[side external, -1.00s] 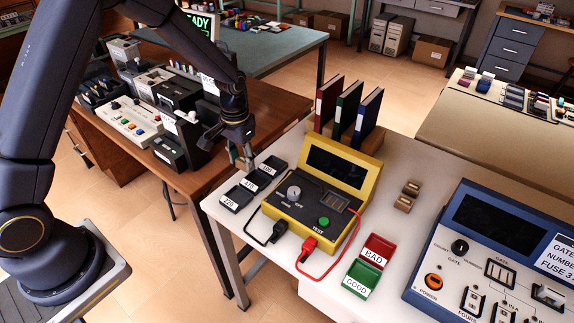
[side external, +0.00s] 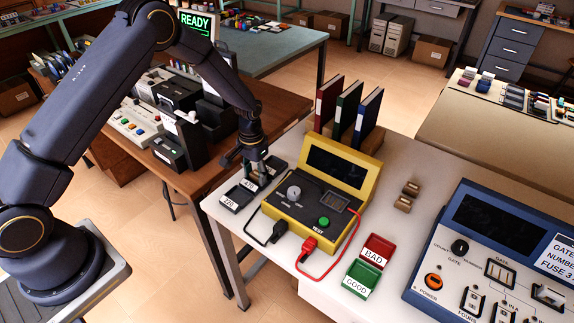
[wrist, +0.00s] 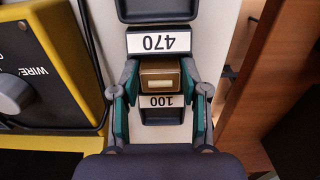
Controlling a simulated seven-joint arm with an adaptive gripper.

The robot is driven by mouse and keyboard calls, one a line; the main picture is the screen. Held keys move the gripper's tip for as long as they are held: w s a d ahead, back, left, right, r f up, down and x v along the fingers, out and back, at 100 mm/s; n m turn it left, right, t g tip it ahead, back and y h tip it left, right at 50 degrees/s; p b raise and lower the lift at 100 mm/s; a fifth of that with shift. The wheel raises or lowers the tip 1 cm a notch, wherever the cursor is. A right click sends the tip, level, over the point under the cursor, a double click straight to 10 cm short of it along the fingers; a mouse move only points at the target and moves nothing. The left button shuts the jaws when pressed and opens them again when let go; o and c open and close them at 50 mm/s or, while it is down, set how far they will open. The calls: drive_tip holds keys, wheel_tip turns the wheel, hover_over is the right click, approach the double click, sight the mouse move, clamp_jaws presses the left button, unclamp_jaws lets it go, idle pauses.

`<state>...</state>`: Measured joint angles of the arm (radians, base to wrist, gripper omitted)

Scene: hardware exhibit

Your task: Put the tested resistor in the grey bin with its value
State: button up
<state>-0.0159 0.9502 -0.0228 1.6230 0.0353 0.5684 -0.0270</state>
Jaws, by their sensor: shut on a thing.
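My gripper (wrist: 158,84) is shut on a small tan block (wrist: 160,70) with a pale cream resistor on it. Three dark grey bins stand in a row at the left of the white table. The 220 bin (side external: 236,196) is nearest the table's front corner. The 470 bin is in the middle; its label (wrist: 158,42) is clear in the wrist view. The 100 bin (wrist: 165,117) is at the far end. In the wrist view the block lies between the 470 and 100 labels and hides what is below it. I cannot tell its height above the bins.
The yellow tester (side external: 325,185) stands close beside the bins, with black and red leads. A red BAD tray (side external: 378,249) and a green GOOD tray (side external: 361,278) lie in front. Binders (side external: 345,115) stand behind. Two small tan blocks (side external: 403,203) lie right of the tester.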

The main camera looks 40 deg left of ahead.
drive_tip(key=shift+f, duration=0.2)
drive_tip(key=o, duration=1)
drive_tip(key=shift+o, duration=0.2)
wheel_tip(320, 180, up, 12)
wheel_tip(320, 180, up, 8)
drive_tip(key=t, duration=0.1)
hover_over(255, 176)
drive_tip(key=s, duration=0.3)
drive_tip(key=s+r+t, duration=0.3)
drive_tip(key=s+r, duration=1)
drive_tip(key=s, duration=0.1)
drive_tip(key=s+t, duration=0.1)
drive_tip(key=s, duration=0.8)
drive_tip(key=shift+t, duration=0.3)
